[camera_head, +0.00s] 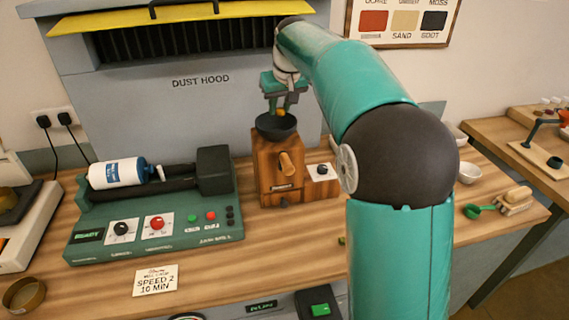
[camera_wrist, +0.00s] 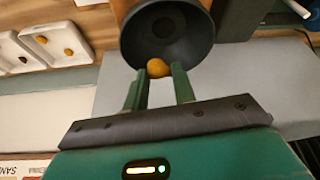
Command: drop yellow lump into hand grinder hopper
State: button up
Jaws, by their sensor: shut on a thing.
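The yellow lump (camera_head: 281,112) is held between the fingertips of my gripper (camera_head: 283,108), just above the hopper. In the wrist view the lump (camera_wrist: 158,67) sits at the tips of the two green fingers of my gripper (camera_wrist: 159,75), in front of the dark bowl. The hand grinder (camera_head: 279,184) is a wooden box with a wooden knob on its front, standing on the table. Its black round hopper (camera_head: 276,129) opens upward; it also shows in the wrist view (camera_wrist: 190,47). The lump is apart from the hopper floor, as far as I can tell.
A green jar mill (camera_head: 155,232) with a white bottle stands left of the grinder. The dust hood (camera_head: 200,85) rises behind. A white tray (camera_wrist: 52,42) with several lumps shows in the wrist view.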

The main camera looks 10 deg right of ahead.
jog(key=shift+f, duration=0.5)
jog(key=o, duration=1)
jog(key=v, duration=1.3)
jog(key=shift+s+r, duration=0.15)
jog(key=shift+r, duration=0.25)
jog(key=shift+s, duration=0.1)
